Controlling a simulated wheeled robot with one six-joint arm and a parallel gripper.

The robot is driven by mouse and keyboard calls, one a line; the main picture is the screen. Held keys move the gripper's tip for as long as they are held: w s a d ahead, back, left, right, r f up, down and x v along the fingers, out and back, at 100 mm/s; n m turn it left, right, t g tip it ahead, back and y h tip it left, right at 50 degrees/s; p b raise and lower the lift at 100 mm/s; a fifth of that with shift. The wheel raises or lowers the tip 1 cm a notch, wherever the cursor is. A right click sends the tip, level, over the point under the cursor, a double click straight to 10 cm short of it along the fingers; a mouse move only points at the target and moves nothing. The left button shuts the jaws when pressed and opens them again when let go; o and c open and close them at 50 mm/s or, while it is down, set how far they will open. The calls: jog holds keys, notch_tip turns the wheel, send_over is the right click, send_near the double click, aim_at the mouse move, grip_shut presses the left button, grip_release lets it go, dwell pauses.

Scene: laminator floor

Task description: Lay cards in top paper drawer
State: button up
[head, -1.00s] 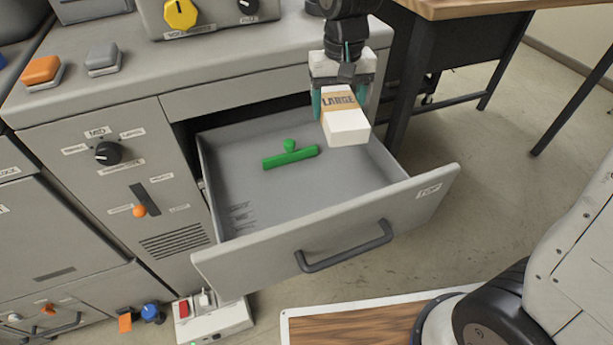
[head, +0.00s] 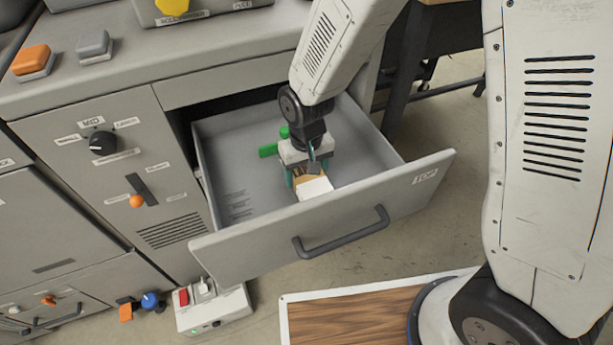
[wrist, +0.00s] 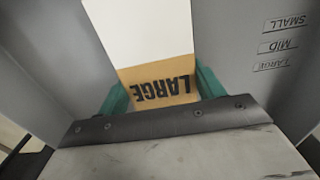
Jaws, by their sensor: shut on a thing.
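The top drawer (head: 240,247) is pulled open, with the label TOP on its front. My gripper (head: 304,178) is down inside the drawer, near its front wall. It is shut on a white pack of cards (head: 315,187) with a tan band. In the wrist view the band of the cards (wrist: 160,88) reads LARGE and sits between the green fingers. I cannot tell whether the pack touches the drawer floor. A green T-shaped piece (head: 268,151) lies in the drawer behind my gripper, partly hidden by it.
The drawer floor left of my gripper is clear. Size labels SMALL, MID and LARGE (wrist: 277,45) mark the drawer floor in the wrist view. The drawer handle (head: 345,235) sticks out in front. A white switch box (head: 215,312) stands on the floor.

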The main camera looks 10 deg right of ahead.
notch_tip(320, 180, down, 2)
jog(key=shift+f, duration=0.1)
jog(key=o, duration=1.3)
